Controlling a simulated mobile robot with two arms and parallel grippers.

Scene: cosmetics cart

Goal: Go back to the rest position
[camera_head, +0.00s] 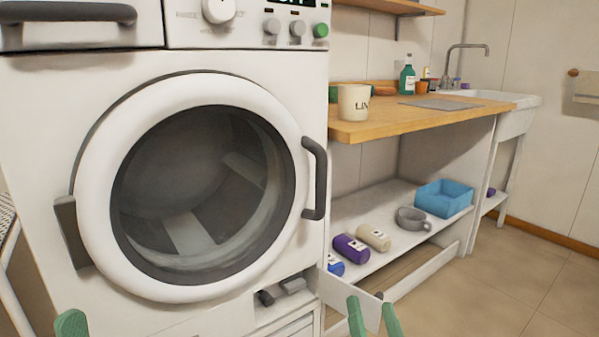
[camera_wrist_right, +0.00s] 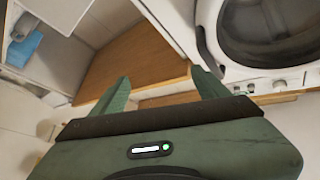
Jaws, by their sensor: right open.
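My right gripper (camera_head: 374,314) shows as two green fingers at the bottom edge of the head view, right of the middle. In the right wrist view its fingers (camera_wrist_right: 162,88) are spread apart with nothing between them. It is in front of a white panel (camera_head: 344,298) low beside the washing machine (camera_head: 40,180). My left gripper (camera_head: 70,323) shows only as a green tip at the bottom left; the rest is out of frame. The machine's round door (camera_head: 190,190) is closed.
A low compartment (camera_head: 280,291) under the machine's door stands open. Right of the machine, a wooden counter (camera_head: 425,121) bears a cup (camera_head: 354,102). The white shelf (camera_head: 375,208) below holds bottles, a grey mug (camera_head: 412,218) and a blue bin (camera_head: 443,198). The floor at right is clear.

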